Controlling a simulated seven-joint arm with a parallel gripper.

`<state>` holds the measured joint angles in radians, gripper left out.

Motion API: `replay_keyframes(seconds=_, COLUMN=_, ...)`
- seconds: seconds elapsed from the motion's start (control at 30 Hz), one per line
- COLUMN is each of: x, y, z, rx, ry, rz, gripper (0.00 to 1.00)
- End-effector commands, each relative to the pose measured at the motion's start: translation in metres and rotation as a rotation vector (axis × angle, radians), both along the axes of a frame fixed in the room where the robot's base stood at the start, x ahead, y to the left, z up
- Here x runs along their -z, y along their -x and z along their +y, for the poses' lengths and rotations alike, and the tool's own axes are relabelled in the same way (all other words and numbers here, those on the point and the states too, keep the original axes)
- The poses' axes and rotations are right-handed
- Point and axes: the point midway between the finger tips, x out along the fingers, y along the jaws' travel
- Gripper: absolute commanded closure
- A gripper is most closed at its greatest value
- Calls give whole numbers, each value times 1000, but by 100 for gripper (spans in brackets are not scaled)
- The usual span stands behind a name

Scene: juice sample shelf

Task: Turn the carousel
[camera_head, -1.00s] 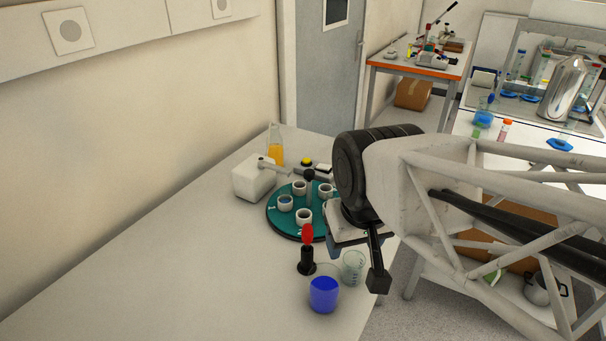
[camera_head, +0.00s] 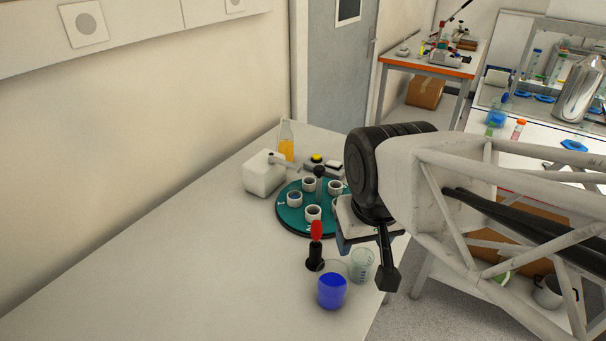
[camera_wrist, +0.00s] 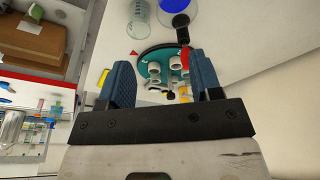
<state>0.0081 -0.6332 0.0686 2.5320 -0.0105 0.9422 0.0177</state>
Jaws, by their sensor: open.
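The carousel is a round green disc (camera_head: 292,222) on the white table, with several white cups on it. A black knob (camera_head: 319,171) stands at its far side. The carousel also shows in the wrist view (camera_wrist: 153,57), beyond my fingers and partly hidden by them. My gripper (camera_wrist: 158,85) has its two blue fingers spread wide with nothing between them. In the head view my gripper hangs right of the carousel and hides part of its right side. I cannot tell any contact.
A red-topped black stand (camera_head: 315,248), a beaker of blue liquid (camera_head: 332,291) and an empty beaker (camera_head: 361,266) stand in front. Behind are a white box device (camera_head: 264,175), an orange flask (camera_head: 287,148) and a yellow-button box (camera_head: 317,158). The table's front left is clear.

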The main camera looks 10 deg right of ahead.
Motion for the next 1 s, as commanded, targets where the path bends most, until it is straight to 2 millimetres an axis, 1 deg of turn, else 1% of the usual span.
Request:
replay_keyframes(seconds=0.17, x=-2, y=-6, z=0, rx=18, ry=-4, rz=4, gripper=41)
replay_keyframes(seconds=0.27, x=-5, y=-14, z=-1, rx=42, ry=-10, rz=11, gripper=41)
replay_keyframes(seconds=0.37, x=-8, y=-27, z=-1, rx=83, ry=-19, rz=20, gripper=41)
replay_keyframes(seconds=0.47, x=-12, y=-43, z=-2, rx=135, ry=-30, rz=33, gripper=41)
replay_keyframes(seconds=0.73, x=-21, y=-97, z=-5, rx=302, ry=-61, rz=68, gripper=41)
replay_keyframes(seconds=1.0, x=-23, y=-152, z=-8, rx=474, ry=-87, rz=103, gripper=41)
